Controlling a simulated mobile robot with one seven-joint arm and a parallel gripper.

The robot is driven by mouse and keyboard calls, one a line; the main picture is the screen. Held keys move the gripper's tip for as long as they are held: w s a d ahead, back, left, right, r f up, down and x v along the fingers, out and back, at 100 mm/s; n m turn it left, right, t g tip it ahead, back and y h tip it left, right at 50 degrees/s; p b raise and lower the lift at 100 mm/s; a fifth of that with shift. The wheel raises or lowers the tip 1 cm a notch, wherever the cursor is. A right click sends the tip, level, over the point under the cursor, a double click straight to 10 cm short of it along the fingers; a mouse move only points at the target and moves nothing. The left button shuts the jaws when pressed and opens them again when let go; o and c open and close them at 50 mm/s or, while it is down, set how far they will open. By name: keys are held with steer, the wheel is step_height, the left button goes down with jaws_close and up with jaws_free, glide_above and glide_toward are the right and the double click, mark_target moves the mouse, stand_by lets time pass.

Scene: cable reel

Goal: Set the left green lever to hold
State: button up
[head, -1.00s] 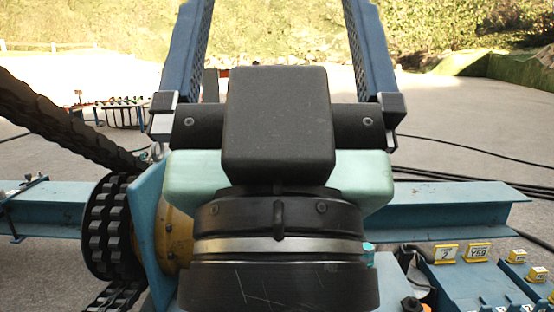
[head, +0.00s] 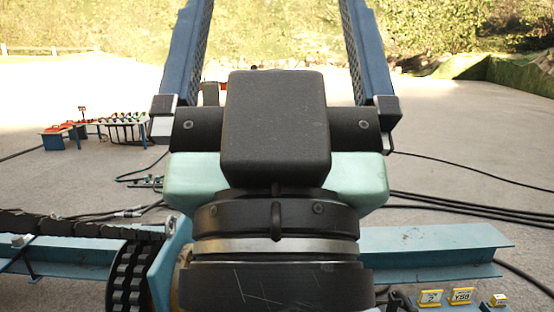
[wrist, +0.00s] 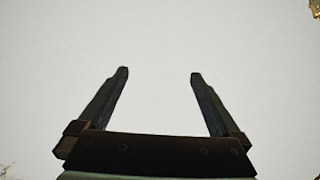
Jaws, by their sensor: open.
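My gripper (wrist: 160,73) is open and empty, with its two fingers pointing up and well apart. In the head view the fingers (head: 182,60) run up out of the top edge, over the far ground and hedge. A small stand with a row of coloured knobs or levers (head: 122,118) is far off at the left, well away from my gripper. It is too small to tell which lever is the left green one or how it is set.
A blue beam (head: 430,245) crosses close in front, with a black-treaded wheel (head: 130,280) and a dark chain (head: 80,228) at lower left. Yellow-labelled blocks (head: 460,296) are at lower right. Cables (head: 460,208) lie on the grey ground. A low red-topped table (head: 60,132) stands beside the lever stand.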

step_height(320, 180, up, 6)
steer(key=p, duration=0.4)
